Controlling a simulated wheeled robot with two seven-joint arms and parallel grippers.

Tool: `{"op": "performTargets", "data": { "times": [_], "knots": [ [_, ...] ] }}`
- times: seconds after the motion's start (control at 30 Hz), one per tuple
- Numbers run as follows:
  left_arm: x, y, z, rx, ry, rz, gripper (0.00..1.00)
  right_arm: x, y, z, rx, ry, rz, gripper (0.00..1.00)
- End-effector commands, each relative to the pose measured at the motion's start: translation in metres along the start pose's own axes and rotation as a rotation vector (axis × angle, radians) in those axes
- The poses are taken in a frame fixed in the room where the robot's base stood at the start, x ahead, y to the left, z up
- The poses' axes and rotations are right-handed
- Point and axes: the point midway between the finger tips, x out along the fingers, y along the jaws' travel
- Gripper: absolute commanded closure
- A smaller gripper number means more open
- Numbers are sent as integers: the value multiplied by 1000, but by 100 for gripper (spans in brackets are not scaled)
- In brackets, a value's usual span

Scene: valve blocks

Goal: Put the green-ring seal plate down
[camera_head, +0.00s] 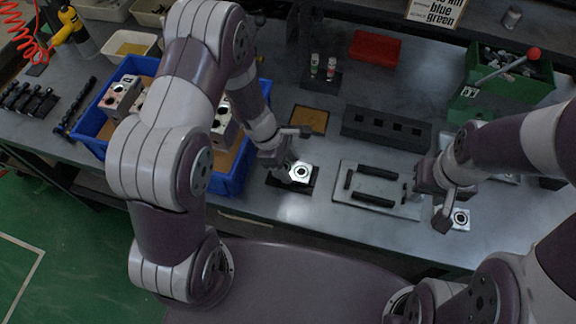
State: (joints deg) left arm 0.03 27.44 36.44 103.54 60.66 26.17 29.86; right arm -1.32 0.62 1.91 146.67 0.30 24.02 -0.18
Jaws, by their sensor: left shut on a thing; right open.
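My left gripper (287,165) is shut on a small bright metal plate with a dark round hole (301,172), which I take to be the seal plate. It is over the black pad (279,182) near the bench's front edge. The colour of its ring cannot be read, and I cannot tell whether the plate touches the pad. My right gripper (441,205) is open, beside another bright square plate with a ring (461,219) near the front edge at the right.
A grey fixture plate with black bars (361,172) lies between the grippers. Behind are a dark block with holes (386,127) and an orange pad (308,120). A blue crate (90,121) with metal blocks stands left; a green bin (480,108) stands back right.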

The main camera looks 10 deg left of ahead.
Motion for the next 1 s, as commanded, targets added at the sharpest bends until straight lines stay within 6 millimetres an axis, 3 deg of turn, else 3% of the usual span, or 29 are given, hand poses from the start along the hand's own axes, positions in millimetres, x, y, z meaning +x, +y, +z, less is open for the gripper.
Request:
{"op": "performTargets", "data": {
  "times": [0.1, 0.43, 0.47, 0.5, 0.53, 0.87, 1.0],
  "knots": [
    [12, 0, -5, 0, 0, 1, 79, 2, 0, 0, 0, 0, 0, 57],
    [16, 1, -6, 1, 0, 2, 79, 6, 0, 1, 0, 0, 0, 57],
    [14, 1, -5, 1, 0, 2, 31, 4, 0, 1, 0, 0, 0, 57],
    [14, 1, -5, 1, 0, 2, 18, 4, 0, 0, 0, 0, 0, 57],
    [14, 1, -5, 1, 0, 2, 15, 4, 0, 0, 0, 0, 0, 57],
    [7, 1, -4, 1, 0, 3, 15, -1, 0, 0, 0, 0, 0, 57],
    [-24, 3, -3, 2, 1, 8, 15, -6, 0, -1, 0, 0, 0, 57]
  ]
}}
